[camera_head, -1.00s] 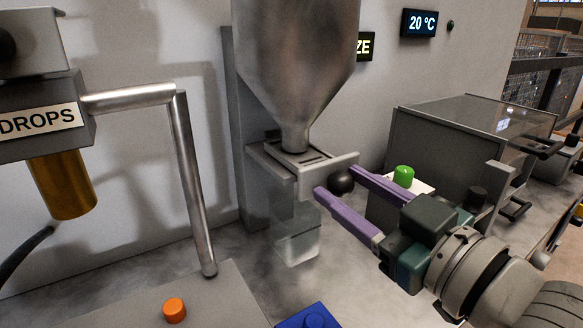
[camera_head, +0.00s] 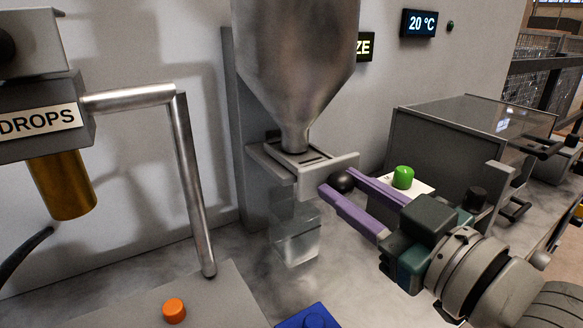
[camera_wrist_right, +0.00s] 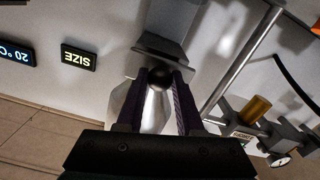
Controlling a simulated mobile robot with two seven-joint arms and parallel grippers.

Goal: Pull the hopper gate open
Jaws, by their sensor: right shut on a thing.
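The metal hopper (camera_head: 295,70) stands against the wall, its funnel narrowing down to a grey gate (camera_head: 305,165) with a flat front plate. A round black knob (camera_head: 342,181) sticks out from the gate's front plate. My right gripper (camera_head: 338,186) has its two purple fingers on either side of the knob and is shut on it. In the right wrist view, the knob (camera_wrist_right: 159,75) sits between the fingertips, in front of the gate plate. A clear container (camera_head: 296,238) stands below the gate. My left gripper is not in view.
A grey box with a glass top (camera_head: 450,130) and a green button (camera_head: 403,176) are to the right. A bent metal pipe (camera_head: 190,170), an orange button (camera_head: 174,310) and a blue block (camera_head: 308,318) are to the left and front.

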